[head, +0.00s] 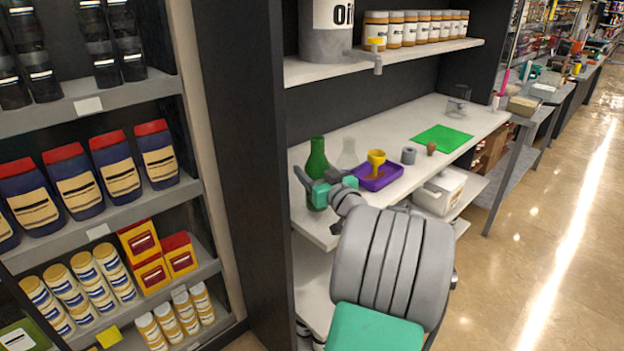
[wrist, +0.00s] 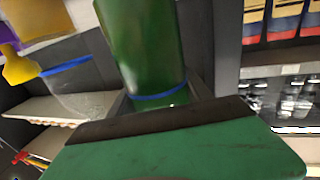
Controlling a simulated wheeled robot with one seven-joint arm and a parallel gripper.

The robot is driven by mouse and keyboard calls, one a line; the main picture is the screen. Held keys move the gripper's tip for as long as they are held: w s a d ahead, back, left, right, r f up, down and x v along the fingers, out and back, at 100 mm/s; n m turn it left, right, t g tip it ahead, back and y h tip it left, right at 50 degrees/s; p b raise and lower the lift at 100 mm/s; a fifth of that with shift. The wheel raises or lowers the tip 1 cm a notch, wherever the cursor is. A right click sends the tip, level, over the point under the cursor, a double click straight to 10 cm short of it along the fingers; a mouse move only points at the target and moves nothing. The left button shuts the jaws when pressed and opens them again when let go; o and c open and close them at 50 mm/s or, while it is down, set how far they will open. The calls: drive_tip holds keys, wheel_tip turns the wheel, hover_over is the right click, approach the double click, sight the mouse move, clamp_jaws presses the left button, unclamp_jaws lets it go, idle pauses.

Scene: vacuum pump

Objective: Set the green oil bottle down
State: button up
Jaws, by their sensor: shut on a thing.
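The green oil bottle (head: 317,158) stands upright at the near left end of the white counter in the head view. My gripper (head: 318,188) is shut on its lower body, one finger on its left side. In the wrist view the green bottle (wrist: 146,45) fills the upper middle, with a blue band near the jaws. I cannot tell whether its base touches the counter.
A clear bottle (head: 347,153) stands close to its right. A purple tray (head: 386,178) with a yellow funnel (head: 376,160), a grey cylinder (head: 408,155) and a brown stopper (head: 431,148) follow. A green mat (head: 441,139) lies farther along. A shelf (head: 400,55) hangs above.

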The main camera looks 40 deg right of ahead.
wheel_tip(320, 180, down, 3)
drive_tip(key=shift+w+f, duration=0.1)
drive_tip(key=shift+f, duration=0.2)
drive_tip(key=o, duration=1.7)
drive_tip(key=shift+o, duration=0.2)
drive_tip(key=shift+r, duration=0.35)
drive_tip(key=b+v, duration=0.2)
drive_tip(key=v, duration=1)
drive_tip(key=shift+f+b, duration=0.15)
drive_tip(key=shift+b, duration=0.2)
